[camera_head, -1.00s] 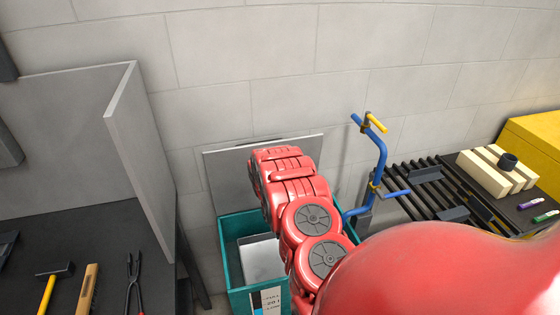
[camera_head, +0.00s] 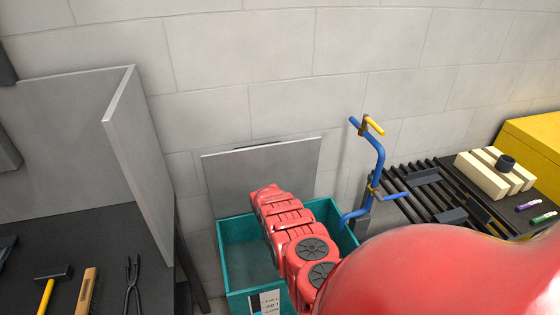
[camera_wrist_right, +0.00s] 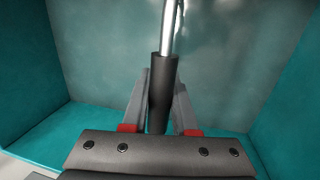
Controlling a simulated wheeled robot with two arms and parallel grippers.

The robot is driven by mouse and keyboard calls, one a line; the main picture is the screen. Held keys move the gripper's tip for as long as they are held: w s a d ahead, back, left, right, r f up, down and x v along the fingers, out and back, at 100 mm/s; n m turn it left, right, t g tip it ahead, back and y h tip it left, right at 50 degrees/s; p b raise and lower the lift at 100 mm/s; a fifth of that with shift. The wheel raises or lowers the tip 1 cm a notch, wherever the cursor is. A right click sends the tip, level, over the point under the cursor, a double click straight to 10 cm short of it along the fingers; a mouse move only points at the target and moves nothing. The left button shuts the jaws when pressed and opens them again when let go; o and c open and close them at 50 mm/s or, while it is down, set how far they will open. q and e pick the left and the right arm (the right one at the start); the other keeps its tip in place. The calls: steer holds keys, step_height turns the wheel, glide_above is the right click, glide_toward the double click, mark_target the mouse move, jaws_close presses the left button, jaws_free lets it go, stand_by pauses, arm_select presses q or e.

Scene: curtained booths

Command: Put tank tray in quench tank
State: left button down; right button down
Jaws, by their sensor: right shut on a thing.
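The teal quench tank (camera_head: 236,290) stands open below the wall, with a white label on its front. My right arm reaches over and into it, and the arm hides the gripper in the head view. In the right wrist view my right gripper (camera_wrist_right: 160,105) is shut on a black handle grip (camera_wrist_right: 163,85) with a bright metal rod (camera_wrist_right: 170,25) beyond it. The teal tank walls (camera_wrist_right: 85,45) rise on both sides. I take this handle to be the tank tray's; the tray's body does not show clearly in either view. My left gripper is out of view.
A grey panel (camera_head: 270,170) leans behind the tank. A blue stand with yellow handles (camera_head: 375,150) and a black slatted rack (camera_head: 425,190) stand at right. A dark bench (camera_head: 110,255) with a hammer (camera_head: 48,285) and tongs (camera_head: 132,285) lies at left.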

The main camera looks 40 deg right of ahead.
steer(key=shift+f, duration=0.85)
steer(key=c, duration=0.7)
jaws_free()
steer(key=shift+b, duration=0.3)
steer(key=r, duration=0.1)
steer(key=r+p, duration=0.1)
steer(key=r, duration=0.1)
steer(key=shift+w+a+r+p, duration=0.2)
steer(key=shift+a+r+p, duration=0.1)
steer(key=shift+r, duration=0.05)
steer(key=r, duration=0.2)
steer(key=w+r+b, duration=0.1)
steer(key=r, duration=0.2)
steer(key=a+r, duration=0.1)
steer(key=r, duration=0.2)
steer(key=shift+w+r, duration=0.15)
